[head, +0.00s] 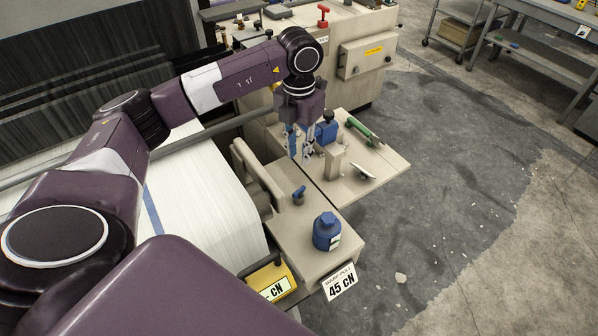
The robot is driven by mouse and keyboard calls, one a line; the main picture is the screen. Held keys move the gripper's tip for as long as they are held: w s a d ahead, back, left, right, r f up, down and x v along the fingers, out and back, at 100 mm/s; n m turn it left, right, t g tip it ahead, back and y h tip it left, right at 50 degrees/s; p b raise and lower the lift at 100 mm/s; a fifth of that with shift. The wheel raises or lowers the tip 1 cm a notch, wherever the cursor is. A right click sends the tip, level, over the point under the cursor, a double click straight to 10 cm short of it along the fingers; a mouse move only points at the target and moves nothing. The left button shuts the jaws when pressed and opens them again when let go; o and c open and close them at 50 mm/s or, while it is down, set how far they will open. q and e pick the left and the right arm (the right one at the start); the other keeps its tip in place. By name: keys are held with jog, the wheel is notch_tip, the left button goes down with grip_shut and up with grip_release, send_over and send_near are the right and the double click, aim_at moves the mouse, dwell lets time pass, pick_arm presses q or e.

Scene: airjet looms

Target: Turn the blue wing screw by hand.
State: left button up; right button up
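A small blue wing screw (298,194) stands on the beige machine ledge (290,234), below the gripper in the picture and left of a blue weight. My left gripper (301,160) points down above the far part of the ledge, near a beige post. Its fingers look spread with a gap between them, and I see nothing held. It is apart from the wing screw. A larger blue part (327,130) sits just right of the gripper, partly hidden by it. My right gripper is not in view.
A blue weight (326,231) stands near the ledge's front corner, above a "45 CN" label (341,284). A green tool (362,129) lies on the side plate. White warp (196,195) lies left. Floor at right is open.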

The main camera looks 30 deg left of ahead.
pick_arm(q)
jog(key=b, duration=0.5)
send_near(299, 189)
jog(key=shift+s+d+f, duration=0.1)
jog(key=shift+f, duration=0.15)
jog(key=shift+f+b, duration=0.5)
jog(key=shift+f, duration=0.1)
notch_tip(299, 189, down, 6)
jog(key=b, duration=0.4)
jog(key=shift+f, duration=0.25)
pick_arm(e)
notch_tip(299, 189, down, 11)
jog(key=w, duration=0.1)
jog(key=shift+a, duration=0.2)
pick_arm(q)
grip_shut()
